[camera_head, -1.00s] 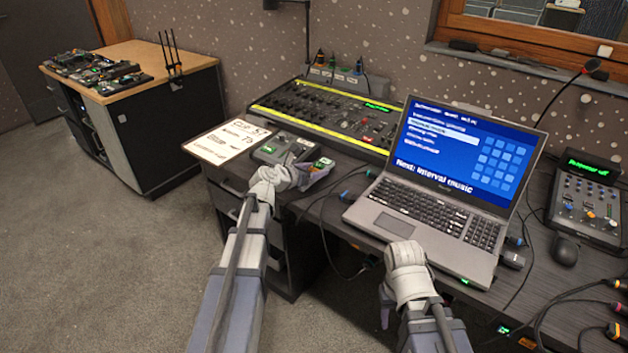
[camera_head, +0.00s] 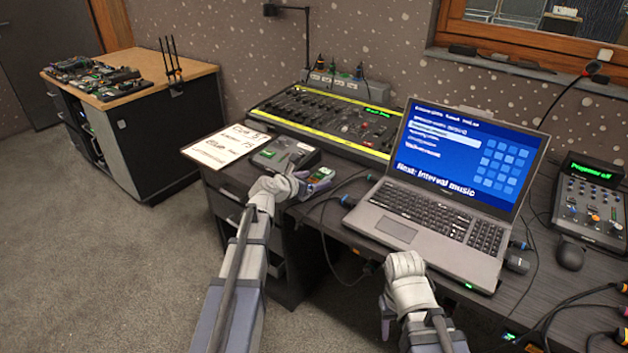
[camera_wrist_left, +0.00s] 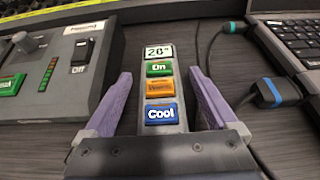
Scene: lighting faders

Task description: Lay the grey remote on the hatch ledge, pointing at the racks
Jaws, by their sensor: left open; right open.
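My left gripper (camera_head: 308,184) is open, with one lavender finger on each side of the remote; gaps show between fingers and remote in the left wrist view. My right gripper (camera_head: 386,305) is open and empty at the desk's front edge, below the laptop; its fingers are mostly hidden. The hatch ledge (camera_head: 490,60) runs under the wooden-framed window at upper right.
A small fader box (camera_head: 286,153) stands just left of the remote. The laptop (camera_head: 440,215) and cables lie to the right, the lighting desk (camera_head: 330,122) behind. Dark objects (camera_head: 463,50) sit on the ledge's left part. A gooseneck microphone (camera_head: 593,68) rises near the ledge.

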